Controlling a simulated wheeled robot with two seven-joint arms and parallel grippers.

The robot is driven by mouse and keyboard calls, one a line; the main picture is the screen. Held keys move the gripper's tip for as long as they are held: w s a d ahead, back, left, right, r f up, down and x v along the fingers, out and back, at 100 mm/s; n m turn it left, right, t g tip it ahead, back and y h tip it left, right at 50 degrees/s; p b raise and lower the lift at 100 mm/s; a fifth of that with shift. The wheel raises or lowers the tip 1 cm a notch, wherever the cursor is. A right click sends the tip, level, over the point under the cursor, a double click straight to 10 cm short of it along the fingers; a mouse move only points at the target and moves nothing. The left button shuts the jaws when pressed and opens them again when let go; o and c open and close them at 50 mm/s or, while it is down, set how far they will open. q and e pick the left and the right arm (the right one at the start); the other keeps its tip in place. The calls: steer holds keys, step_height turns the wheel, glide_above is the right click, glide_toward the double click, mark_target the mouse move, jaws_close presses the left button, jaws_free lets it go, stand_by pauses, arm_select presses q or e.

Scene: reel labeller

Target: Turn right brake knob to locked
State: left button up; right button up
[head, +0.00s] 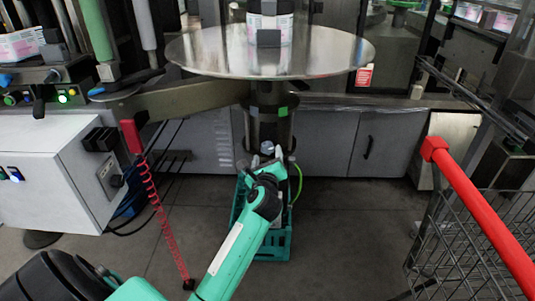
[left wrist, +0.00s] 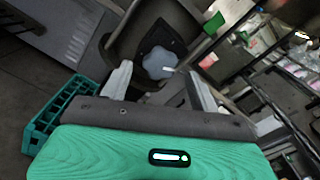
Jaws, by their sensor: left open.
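A pale blue-grey lobed knob (left wrist: 158,62) with a white mark on its right side sits on a dark plate at the lower part of the reel column. It is the only brake knob I can make out; its locked or unlocked state I cannot tell. My left gripper (left wrist: 160,88) is open, with one finger to each side of the knob in the left wrist view; contact is not visible. In the head view the left gripper (head: 267,158) is at the column (head: 268,125) below the large round disc, and largely covers the knob. My right gripper is not in view.
The wide metal disc (head: 215,50) overhangs the column. A teal crate (head: 278,246) stands on the floor below my left gripper. A wire cart (head: 470,245) with a red handle is at the right. A white cabinet (head: 50,190) and red coiled cord (head: 160,210) are at the left.

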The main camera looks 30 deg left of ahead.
mark_target(268, 147)
arm_select(q)
steer(key=shift+x, duration=1.1)
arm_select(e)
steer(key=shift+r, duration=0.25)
arm_select(q)
steer(key=c, duration=1)
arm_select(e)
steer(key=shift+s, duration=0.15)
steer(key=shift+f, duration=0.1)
